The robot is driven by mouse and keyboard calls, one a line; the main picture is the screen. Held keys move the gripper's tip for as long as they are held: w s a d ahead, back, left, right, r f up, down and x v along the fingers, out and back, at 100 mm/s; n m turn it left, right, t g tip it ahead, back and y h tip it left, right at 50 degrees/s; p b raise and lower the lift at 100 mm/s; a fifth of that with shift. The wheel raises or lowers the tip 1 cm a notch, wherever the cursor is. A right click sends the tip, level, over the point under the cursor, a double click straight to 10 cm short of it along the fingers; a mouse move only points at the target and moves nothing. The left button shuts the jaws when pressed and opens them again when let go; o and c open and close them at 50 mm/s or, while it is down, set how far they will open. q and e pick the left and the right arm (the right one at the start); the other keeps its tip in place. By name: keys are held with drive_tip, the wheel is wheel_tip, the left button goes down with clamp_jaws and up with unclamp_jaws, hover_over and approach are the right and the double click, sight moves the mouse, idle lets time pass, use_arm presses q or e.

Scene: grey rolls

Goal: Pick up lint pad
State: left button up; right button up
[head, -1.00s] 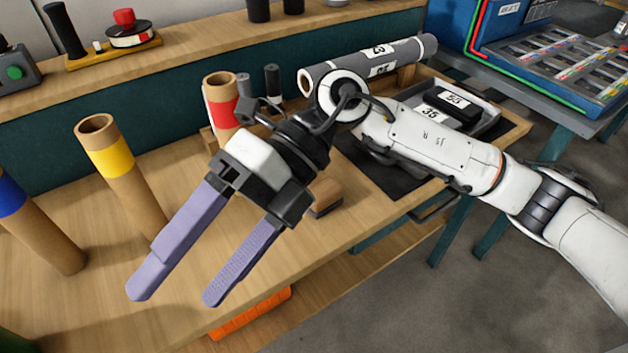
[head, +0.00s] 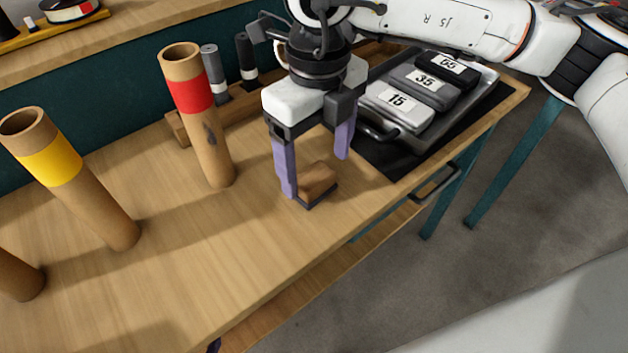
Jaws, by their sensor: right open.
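The lint pad (head: 318,186), a small wooden block with a dark underside, lies on the workbench in the head view, right of the middle. My right gripper (head: 316,177) points down over it with its two purple fingers spread. One finger is at the pad's left side and the other at its far right side. The gap between them is empty apart from the pad, and I cannot tell whether either finger touches it. The fingers hide part of the block. My left gripper is not in view.
Cardboard tubes stand to the left, one with a red band (head: 190,95) and a dark smudge, one with a yellow band (head: 50,163). A tray (head: 388,138) of numbered weights lies right, on a black mat. The bench front is clear.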

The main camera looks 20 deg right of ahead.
sight(319, 179)
wheel_tip(319, 179, down, 5)
drive_tip(key=shift+s+d+r, duration=0.1)
drive_tip(key=shift+d+r, duration=0.05)
drive_tip(key=shift+r, duration=0.05)
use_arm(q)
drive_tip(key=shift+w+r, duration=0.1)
use_arm(e)
drive_tip(key=c, duration=1.2)
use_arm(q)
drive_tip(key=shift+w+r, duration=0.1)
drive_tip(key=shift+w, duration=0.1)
use_arm(e)
drive_tip(key=shift+r, duration=0.1)
wheel_tip(319, 179, up, 9)
drive_tip(key=shift+r, duration=0.1)
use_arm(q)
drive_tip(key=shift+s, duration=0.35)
use_arm(e)
drive_tip(key=shift+r, duration=0.35)
